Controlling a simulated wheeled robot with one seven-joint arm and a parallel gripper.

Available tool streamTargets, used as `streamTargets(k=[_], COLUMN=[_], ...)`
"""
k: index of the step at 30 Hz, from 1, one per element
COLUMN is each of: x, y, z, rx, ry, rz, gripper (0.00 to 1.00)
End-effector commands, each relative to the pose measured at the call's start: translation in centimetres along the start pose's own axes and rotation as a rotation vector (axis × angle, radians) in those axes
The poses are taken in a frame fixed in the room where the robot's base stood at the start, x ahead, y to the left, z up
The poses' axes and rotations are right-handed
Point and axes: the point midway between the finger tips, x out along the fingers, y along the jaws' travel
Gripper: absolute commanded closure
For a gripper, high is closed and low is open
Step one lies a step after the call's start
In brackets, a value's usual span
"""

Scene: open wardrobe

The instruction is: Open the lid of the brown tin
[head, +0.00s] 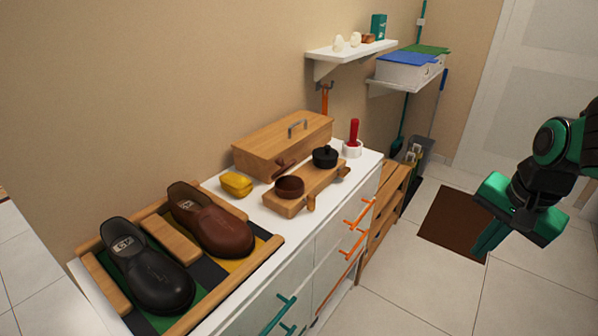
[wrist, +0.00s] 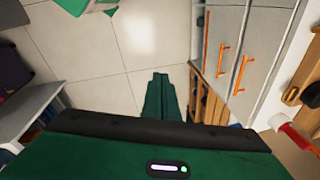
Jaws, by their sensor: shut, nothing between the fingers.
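The brown tin (head: 290,187) is a small round brown container on a wooden stand (head: 325,183) on the white cabinet top. Its top looks dark, and I cannot tell whether the lid is on it. A black tin (head: 325,157) with a knob on top sits farther back on the same stand. My gripper (head: 485,243) is over the floor to the right of the cabinet, well apart from the tin. In the wrist view its fingers (wrist: 160,82) are together and empty, pointing over floor tiles. The brown tin is not visible in the wrist view.
Shoes stand in a wooden tray (head: 265,254) at front left. A yellow item (head: 236,184), a wooden box (head: 285,145) and a red-handled tool (head: 354,133) surround the stand. Orange handles (head: 352,246) project from the cabinet front. A slatted wooden rack (head: 385,212) stands beyond; open floor lies right.

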Motion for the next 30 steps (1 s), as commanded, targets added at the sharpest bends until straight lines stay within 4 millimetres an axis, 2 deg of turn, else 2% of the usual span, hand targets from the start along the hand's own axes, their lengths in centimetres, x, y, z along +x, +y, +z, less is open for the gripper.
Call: streamTargets(k=[3, 8, 12, 18, 21, 24, 30], x=[1.2, 2.4, 2.6, 1.6, 0.7, -0.2, -0.8], y=[-5.1, -12.1, -18.1, -25.5, -28.0, -29.7, -31.2], z=[-0.1, 1.3, 3.4, 7.2, 8.8, 9.9, 10.9], rx=[0.167, 0.416, 0.65, 0.983, 1.114, 1.209, 1.285], ry=[-0.002, -0.077, -0.213, -0.491, -0.623, -0.722, -0.807], rz=[-0.094, -0.234, -0.343, -0.429, -0.435, -0.43, -0.417], gripper=[1.0, 1.0, 1.0, 1.0, 1.0, 1.0, 1.0])
